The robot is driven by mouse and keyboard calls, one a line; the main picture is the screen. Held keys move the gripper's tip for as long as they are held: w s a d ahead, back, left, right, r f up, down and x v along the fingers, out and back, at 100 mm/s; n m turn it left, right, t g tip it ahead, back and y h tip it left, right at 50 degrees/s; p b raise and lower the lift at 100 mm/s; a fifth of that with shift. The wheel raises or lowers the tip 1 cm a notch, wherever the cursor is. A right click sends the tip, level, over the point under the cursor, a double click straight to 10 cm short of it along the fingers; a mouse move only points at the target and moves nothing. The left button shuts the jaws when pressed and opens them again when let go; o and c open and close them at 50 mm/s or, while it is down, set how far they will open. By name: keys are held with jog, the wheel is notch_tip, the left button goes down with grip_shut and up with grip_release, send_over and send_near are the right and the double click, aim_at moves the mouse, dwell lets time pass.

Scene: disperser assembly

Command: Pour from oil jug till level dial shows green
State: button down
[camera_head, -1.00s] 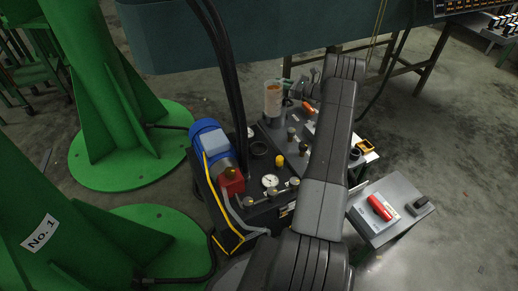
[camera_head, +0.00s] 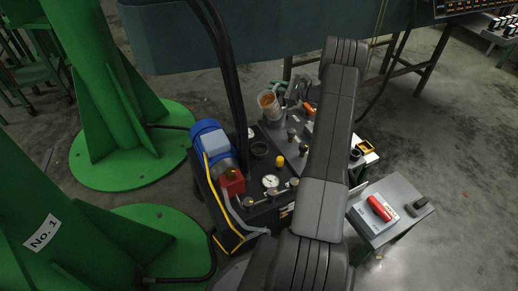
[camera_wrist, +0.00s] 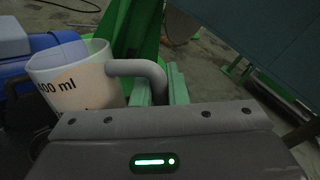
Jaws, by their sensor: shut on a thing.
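The oil jug (camera_head: 270,107) is a translucent cup with orange-brown oil in it. It is tilted, its mouth leaning to the left, above the back of the dark machine unit (camera_head: 262,212). In the wrist view the jug (camera_wrist: 75,78) shows "00 ml" lettering and a grey handle. My gripper (camera_wrist: 160,88) has green fingers shut on that handle; it is small and partly hidden in the head view (camera_head: 289,92). A round white dial (camera_head: 270,181) sits at the front of the unit; its colours are too small to read. No oil stream is visible.
A black round ring (camera_head: 259,149) and a yellow cap (camera_head: 280,161) are on the unit's top. A blue motor (camera_head: 211,141) and black hoses (camera_head: 228,80) stand left of them. A small side table (camera_head: 376,237) holds a red object (camera_head: 380,208). Green columns stand at left.

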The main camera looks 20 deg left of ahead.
aim_at(271, 97)
jog(key=shift+s+a+f, duration=0.1)
jog(key=shift+s+f, duration=0.1)
jog(key=shift+s, duration=0.15)
jog(key=shift+s+a+f+n+b, duration=0.2)
jog(key=shift+s+f+n+b, duration=0.2)
jog(key=shift+s+n+b, duration=0.35)
jog(key=shift+s+a+f+n+t+h+b, duration=0.1)
jog(key=shift+s+f+n+t+h+b, duration=0.25)
jog(key=shift+s+f+n, duration=0.3)
jog(key=shift+a+r+n, duration=0.1)
jog(key=shift+r+n, duration=0.4)
jog(key=shift+r, duration=0.25)
jog(key=shift+s+r+n, duration=0.15)
jog(key=shift+s+n, duration=0.1)
jog(key=shift+n, duration=0.05)
jog(key=shift+s+a+f+n+t+h+b, duration=0.25)
jog(key=shift+s+n+b, duration=0.25)
jog(key=shift+s+n, duration=0.2)
jog(key=shift+s+a+f+n+t+h+b, duration=0.1)
jog(key=shift+s+f+n+t+b, duration=0.1)
jog(key=shift+s+n+b, duration=0.5)
dwell(3.0)
dwell(0.8)
